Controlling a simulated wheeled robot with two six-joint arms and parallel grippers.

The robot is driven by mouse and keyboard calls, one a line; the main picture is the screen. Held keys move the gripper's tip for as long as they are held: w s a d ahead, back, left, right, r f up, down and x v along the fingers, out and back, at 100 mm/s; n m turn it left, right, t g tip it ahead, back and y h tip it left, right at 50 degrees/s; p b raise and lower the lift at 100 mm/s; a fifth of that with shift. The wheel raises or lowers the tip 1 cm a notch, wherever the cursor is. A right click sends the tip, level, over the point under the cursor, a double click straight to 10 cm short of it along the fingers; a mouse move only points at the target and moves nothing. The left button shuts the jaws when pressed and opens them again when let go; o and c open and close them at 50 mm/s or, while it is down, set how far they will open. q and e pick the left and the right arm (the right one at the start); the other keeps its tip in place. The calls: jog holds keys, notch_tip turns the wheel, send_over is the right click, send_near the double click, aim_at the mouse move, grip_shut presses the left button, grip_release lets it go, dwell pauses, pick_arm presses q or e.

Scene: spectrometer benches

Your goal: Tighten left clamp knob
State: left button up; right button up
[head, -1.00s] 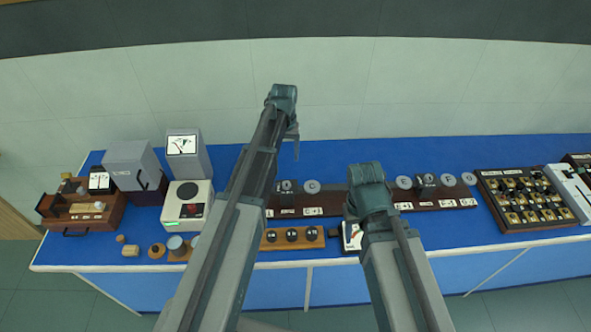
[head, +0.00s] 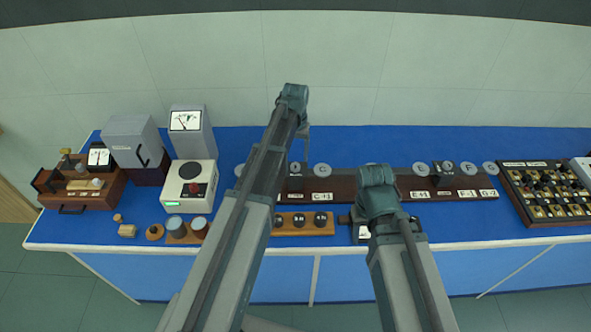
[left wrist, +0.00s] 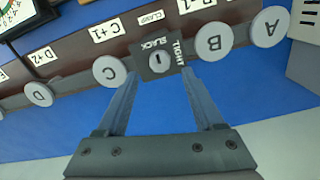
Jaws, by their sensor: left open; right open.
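The left clamp (left wrist: 149,57) is a small dark plate marked SLACK and TIGHT, between grey discs B (left wrist: 214,40) and C (left wrist: 110,71). Its round grey knob (left wrist: 161,61) has a dark slot mark. My left gripper (left wrist: 161,76) is open, its fingertips at either side of the plate's near edge; contact with the knob is not visible. In the head view my left gripper (head: 304,137) hangs over the clamp (head: 295,179), which my arm partly covers. My right arm's wrist is over the rail's middle; its jaws are hidden.
The brown rail (head: 345,188) carries more discs and a second clamp (head: 442,172). A wooden block with dark knobs (head: 300,223) lies in front. A white instrument (head: 189,185) stands left, a terminal board (head: 540,190) right. Blue bench (head: 240,140) behind the rail is clear.

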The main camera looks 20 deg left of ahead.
aim_at(296, 165)
pick_arm(q)
notch_tip(296, 165, down, 4)
jog(key=b, duration=0.3)
jog(key=shift+f, duration=0.25)
grip_shut()
